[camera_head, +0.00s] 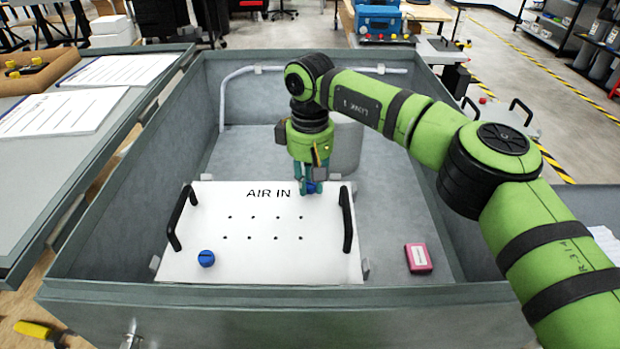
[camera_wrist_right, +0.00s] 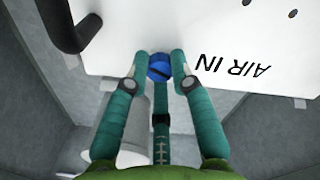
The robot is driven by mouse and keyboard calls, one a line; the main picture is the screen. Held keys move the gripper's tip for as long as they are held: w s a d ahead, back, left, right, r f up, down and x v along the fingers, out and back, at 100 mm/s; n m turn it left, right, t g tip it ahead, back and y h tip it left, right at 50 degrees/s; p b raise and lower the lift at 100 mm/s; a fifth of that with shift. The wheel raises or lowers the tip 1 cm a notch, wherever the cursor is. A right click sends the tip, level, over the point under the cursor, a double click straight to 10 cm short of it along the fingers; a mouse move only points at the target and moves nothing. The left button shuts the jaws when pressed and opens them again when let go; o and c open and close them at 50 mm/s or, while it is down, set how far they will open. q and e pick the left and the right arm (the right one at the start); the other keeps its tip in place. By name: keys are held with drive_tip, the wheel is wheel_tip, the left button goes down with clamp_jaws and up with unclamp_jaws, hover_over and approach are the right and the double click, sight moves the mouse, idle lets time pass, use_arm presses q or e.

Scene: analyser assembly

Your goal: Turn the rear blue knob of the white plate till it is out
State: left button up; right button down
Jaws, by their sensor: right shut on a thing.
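The white plate (camera_head: 262,257) lies in the grey open box, with "AIR IN" printed near its rear edge and black handles on its left and right sides. The rear blue knob (camera_head: 313,187) is near the plate's rear right corner, partly hidden by my right gripper (camera_head: 312,184). In the right wrist view the rear blue knob (camera_wrist_right: 160,66) sits between the teal fingers of the right gripper (camera_wrist_right: 161,72), which are shut on it. The front blue knob (camera_head: 206,258) sits at the plate's front left, with nothing on it. My left gripper is not in view.
A pink box (camera_head: 418,258) lies on the box floor right of the plate. A grey cylinder (camera_head: 346,145) stands behind my gripper, and a pale pipe (camera_head: 240,72) runs along the rear wall. The box walls (camera_head: 90,200) surround the plate.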

drive_tip(key=shift+s+f, duration=0.15)
drive_tip(key=shift+f, duration=0.1)
drive_tip(key=c, duration=1.1)
unclamp_jaws()
drive_tip(key=shift+o, duration=0.2)
drive_tip(key=shift+r, duration=0.1)
